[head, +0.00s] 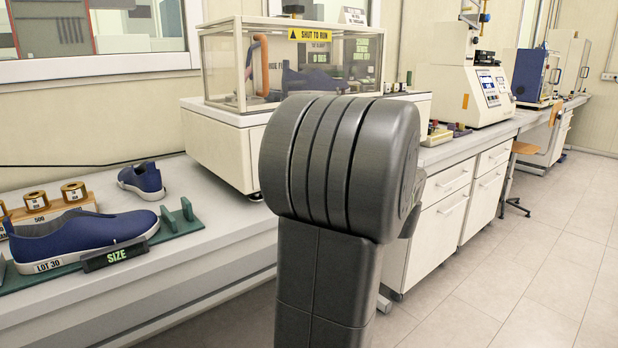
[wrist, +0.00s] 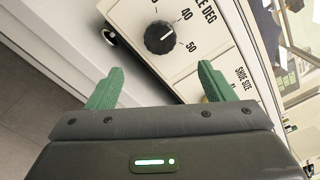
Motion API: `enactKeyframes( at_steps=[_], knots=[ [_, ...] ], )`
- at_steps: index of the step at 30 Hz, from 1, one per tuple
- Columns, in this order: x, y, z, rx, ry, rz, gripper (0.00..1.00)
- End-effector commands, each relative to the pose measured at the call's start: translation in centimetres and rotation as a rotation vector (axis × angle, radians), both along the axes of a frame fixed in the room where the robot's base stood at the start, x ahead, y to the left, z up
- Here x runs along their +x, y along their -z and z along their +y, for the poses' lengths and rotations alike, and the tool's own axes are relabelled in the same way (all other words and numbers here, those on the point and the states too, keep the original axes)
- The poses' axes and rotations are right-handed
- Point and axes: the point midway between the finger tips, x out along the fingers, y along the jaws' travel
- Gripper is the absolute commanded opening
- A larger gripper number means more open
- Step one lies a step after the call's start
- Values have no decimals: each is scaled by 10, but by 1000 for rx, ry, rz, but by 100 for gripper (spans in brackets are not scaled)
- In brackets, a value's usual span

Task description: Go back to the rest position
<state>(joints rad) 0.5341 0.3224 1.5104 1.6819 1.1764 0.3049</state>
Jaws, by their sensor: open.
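My gripper (wrist: 158,85) shows in the wrist view with its two green fingers spread apart and nothing between them. Beyond the fingers is a cream machine panel with a black dial (wrist: 160,37) marked 40 and 50, and a "SHOE SIZE" label (wrist: 243,82) to the right. Whether the fingers touch the panel cannot be told. In the head view my dark arm fills the middle and hides the gripper and part of the machine behind it.
A glass-covered tester (head: 222,68) labelled "SHUT TO RUN" stands on the bench behind my arm. A blue shoe (head: 80,233) marked "LOT 30" and a second blue shoe (head: 142,180) lie at the left. A stool (head: 524,147) stands at the right, beside open floor (head: 530,270).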

Motion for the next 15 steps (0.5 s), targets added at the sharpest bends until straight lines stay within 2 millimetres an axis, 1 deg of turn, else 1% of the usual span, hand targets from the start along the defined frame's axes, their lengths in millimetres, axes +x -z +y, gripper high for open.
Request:
enactKeyframes(
  at_steps=[5,15],
  knots=[
    [23,1,18,1,-5,1,75],
    [78,1,58,1,-4,1,75]
  ],
)
